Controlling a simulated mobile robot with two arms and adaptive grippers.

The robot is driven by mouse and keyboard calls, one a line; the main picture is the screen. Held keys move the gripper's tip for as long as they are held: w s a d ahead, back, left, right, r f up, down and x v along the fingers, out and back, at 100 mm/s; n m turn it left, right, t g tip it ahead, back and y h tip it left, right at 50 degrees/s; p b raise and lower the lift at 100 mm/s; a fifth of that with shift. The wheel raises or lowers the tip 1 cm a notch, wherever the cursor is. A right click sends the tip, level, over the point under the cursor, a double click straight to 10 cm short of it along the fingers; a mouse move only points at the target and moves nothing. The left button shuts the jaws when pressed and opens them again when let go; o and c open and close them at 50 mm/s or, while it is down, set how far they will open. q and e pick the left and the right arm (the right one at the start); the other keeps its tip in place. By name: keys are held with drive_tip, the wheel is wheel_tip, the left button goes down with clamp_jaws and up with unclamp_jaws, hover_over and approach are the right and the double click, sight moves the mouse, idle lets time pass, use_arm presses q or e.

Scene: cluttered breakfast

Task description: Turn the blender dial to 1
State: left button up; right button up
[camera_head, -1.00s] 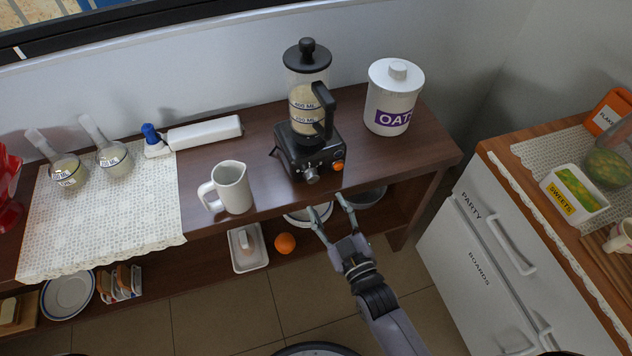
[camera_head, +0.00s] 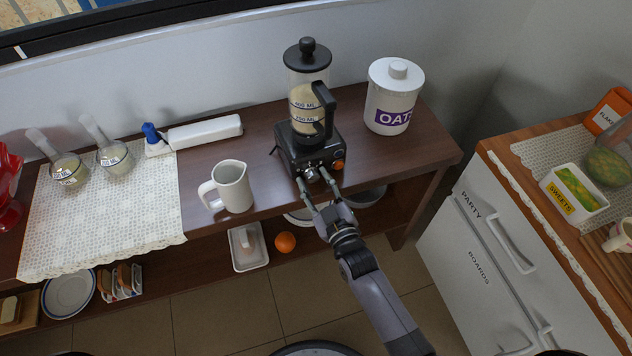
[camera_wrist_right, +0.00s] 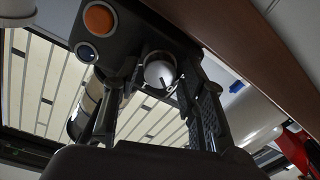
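The blender (camera_head: 308,110) stands on the wooden counter, a black base under a clear jar with pale contents. Its silver dial (camera_head: 311,174) is on the base front, left of an orange button (camera_head: 338,165). My right gripper (camera_head: 313,178) is open, with one fingertip on each side of the dial. In the right wrist view the dial (camera_wrist_right: 160,73) shows between the two fingers, with a dark pointer mark; I cannot tell whether they touch it. The dial's numbers are not readable. My left gripper is not in view.
A white mug (camera_head: 232,187) stands left of the blender, and a white oats canister (camera_head: 394,97) stands to its right. A lower shelf holds an orange (camera_head: 285,242) and a white dish (camera_head: 248,262). The counter between mug and blender is clear.

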clamp_jaws()
drive_tip(key=shift+m, duration=0.4)
drive_tip(key=m, duration=0.4)
drive_tip(key=shift+m+p, duration=0.3)
drive_tip(key=shift+p, duration=0.05)
drive_tip(key=m, duration=0.5)
drive_tip(key=shift+m, duration=0.3)
idle(0.3)
